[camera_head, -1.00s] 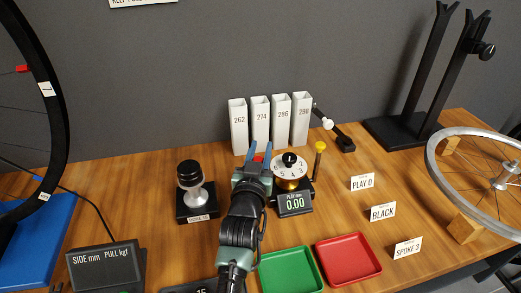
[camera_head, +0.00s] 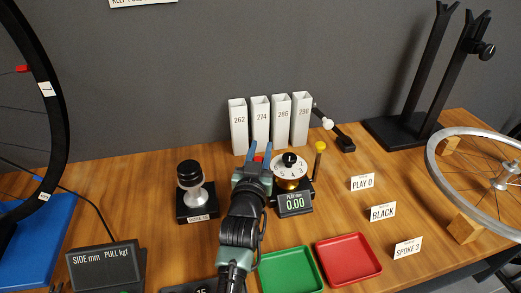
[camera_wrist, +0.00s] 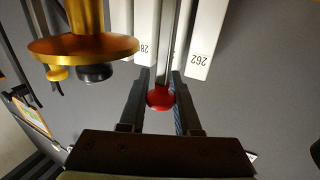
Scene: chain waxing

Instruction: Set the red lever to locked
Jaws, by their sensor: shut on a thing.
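The red lever knob (camera_wrist: 160,97) sits between the two fingers of my gripper (camera_wrist: 161,100) in the wrist view, on the end of a thin metal rod. My gripper is shut on it. In the head view the red knob (camera_head: 258,159) shows as a small red patch between the blue fingertips of my gripper (camera_head: 257,152). The lever's base is hidden behind my gripper, and I cannot read a locked mark.
White tubes (camera_head: 262,125) numbered 262 to 298 stand behind. A black-topped post (camera_head: 190,185) stands at left. Green (camera_head: 290,272) and red (camera_head: 349,258) trays lie in front. A brass disc (camera_wrist: 85,47) hangs close beside the fingers.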

